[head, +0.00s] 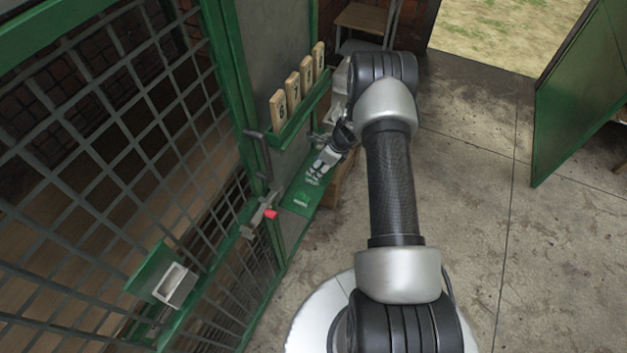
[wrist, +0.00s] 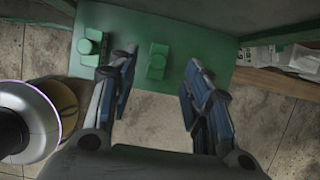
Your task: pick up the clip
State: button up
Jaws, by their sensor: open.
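In the wrist view, two small green pieces sit on a green shelf (wrist: 215,50). One, a blocky green piece (wrist: 157,61), lies between my fingers; the other, a green piece with a round knob (wrist: 91,46), is to the left, outside them. Either could be the clip; I cannot tell for sure. My gripper (wrist: 161,75) is open and empty, its fingers at the shelf's edge. In the head view my gripper (head: 321,165) is over the small green shelf (head: 298,207), where the pieces are too small to tell apart.
A green rack (head: 300,115) with several numbered wooden tags (head: 292,90) is above the shelf. A latch with a red tip (head: 270,213) and a mesh gate (head: 110,130) are to the left. A white box (head: 175,284) is lower left.

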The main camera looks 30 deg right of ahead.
aim_at(314, 174)
jog(key=shift+b+x, duration=1.2)
jog(key=shift+x, duration=1.95)
jog(key=shift+s, duration=0.1)
jog(key=c, duration=1)
